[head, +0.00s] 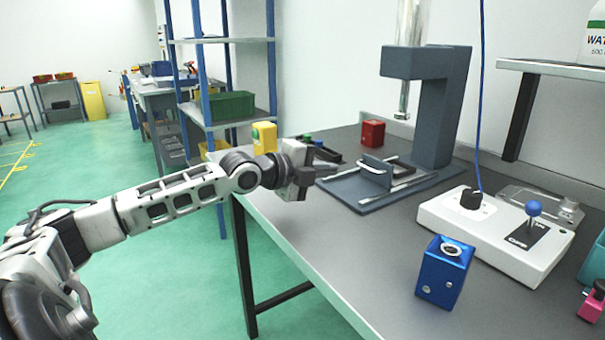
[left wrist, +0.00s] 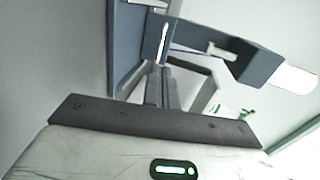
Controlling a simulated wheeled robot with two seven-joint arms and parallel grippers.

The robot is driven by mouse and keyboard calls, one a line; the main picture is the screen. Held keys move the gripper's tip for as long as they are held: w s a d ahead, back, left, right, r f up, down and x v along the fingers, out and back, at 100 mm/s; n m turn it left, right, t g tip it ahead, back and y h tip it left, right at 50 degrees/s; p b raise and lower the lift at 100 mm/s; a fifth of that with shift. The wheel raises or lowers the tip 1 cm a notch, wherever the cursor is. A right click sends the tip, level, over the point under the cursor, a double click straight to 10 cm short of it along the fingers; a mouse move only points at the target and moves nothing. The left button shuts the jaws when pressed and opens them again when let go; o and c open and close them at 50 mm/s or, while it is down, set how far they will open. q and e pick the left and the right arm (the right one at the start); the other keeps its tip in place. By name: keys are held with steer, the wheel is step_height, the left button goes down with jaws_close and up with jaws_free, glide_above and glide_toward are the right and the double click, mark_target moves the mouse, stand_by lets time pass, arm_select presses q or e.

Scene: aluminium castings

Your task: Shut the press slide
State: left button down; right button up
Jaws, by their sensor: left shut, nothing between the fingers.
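The press (head: 440,105) stands at the back of the bench, a dark blue-grey frame with a chrome ram hanging from its head. On its base plate (head: 366,207) sits the press slide (head: 377,172), a dark upright plate between silver rails. My left gripper (head: 326,168) is shut and empty, just left of the slide's upright plate. I see no clear contact between them. In the left wrist view the shut fingers (left wrist: 161,88) point towards the press (left wrist: 255,65). Part of the slide is hard to make out there. My right gripper is not in view.
A white control box (head: 495,232) with a black knob and blue-topped lever stands on the right. A blue block (head: 444,272) stands in front of it. A red block (head: 372,133) and a yellow container (head: 264,138) stand at the back. The bench's front left part is clear.

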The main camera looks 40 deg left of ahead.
arm_select(q)
steer(key=shift+v, duration=1.1)
steer(key=shift+s+r+p, duration=0.3)
steer(key=shift+s+p, duration=0.1)
steer(key=shift+p, duration=0.5)
steer(key=shift+s+a+p, duration=0.15)
steer(key=shift+s+p, duration=0.05)
steer(key=shift+p, duration=0.25)
steer(key=shift+s+a+r+p, duration=0.1)
steer(key=shift+s+p, duration=0.4)
steer(key=shift+p, duration=0.55)
steer(key=shift+s, duration=0.25)
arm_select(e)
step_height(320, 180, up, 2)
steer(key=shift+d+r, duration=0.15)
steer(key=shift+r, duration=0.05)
